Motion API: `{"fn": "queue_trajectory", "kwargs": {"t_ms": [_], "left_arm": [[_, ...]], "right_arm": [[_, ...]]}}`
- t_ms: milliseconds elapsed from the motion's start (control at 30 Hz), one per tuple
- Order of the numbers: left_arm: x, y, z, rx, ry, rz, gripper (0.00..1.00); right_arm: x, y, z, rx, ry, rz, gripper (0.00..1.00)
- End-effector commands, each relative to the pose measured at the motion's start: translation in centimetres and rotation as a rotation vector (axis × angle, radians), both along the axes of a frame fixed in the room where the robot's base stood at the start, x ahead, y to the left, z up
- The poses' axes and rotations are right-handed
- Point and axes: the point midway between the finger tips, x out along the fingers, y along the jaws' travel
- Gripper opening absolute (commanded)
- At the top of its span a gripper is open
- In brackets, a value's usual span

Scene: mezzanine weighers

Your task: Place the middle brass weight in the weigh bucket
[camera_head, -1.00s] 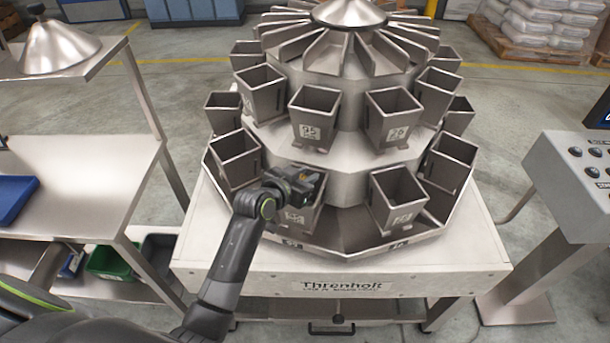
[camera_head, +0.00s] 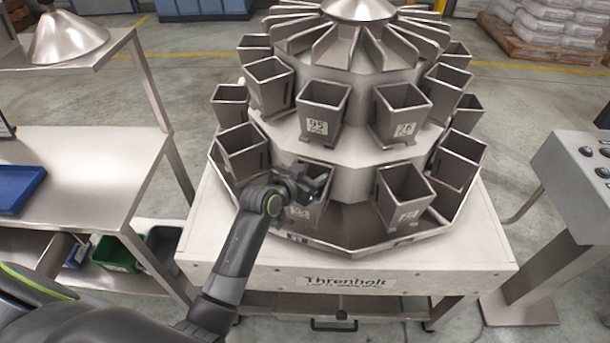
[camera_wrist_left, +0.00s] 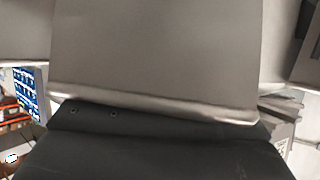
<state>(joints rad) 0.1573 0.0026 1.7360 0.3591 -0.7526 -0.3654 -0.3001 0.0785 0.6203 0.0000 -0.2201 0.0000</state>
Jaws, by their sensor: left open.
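My left gripper (camera_head: 316,184) is open over the mouth of a grey metal weigh bucket (camera_head: 300,214) in the lower ring of the weigher. The gripper and wrist cover part of this bucket's rim, and its inside is mostly hidden. No brass weight shows in either current view, and I cannot tell whether one lies in the bucket. In the left wrist view a broad grey metal surface (camera_wrist_left: 155,50) fills the upper middle, close to the dark gripper body; the fingertips are hidden there. My right gripper is out of view.
More buckets flank it, one at the left (camera_head: 243,150) and one at the right (camera_head: 404,200), with an upper ring above. A steel bench (camera_head: 75,165) with a blue tray (camera_head: 20,188) stands left. A control console (camera_head: 580,170) stands right.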

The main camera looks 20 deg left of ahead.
Motion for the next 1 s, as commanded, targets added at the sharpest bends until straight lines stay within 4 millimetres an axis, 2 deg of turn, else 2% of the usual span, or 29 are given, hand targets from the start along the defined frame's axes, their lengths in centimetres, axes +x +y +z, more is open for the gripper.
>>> {"fn": "queue_trajectory", "kwargs": {"t_ms": [133, 700, 1000], "left_arm": [[-0.3, 0.1, 1.2, 0.003, 0.001, 0.0, 0.46], [-8.4, 2.6, 4.6, 0.002, -0.002, 0.0, 0.46], [-10.5, 3.3, 5.6, 0.001, -0.001, 0.0, 0.46]], "right_arm": [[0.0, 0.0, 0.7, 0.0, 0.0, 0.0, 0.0], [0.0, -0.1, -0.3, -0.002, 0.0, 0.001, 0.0], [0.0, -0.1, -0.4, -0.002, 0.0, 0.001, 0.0]]}}
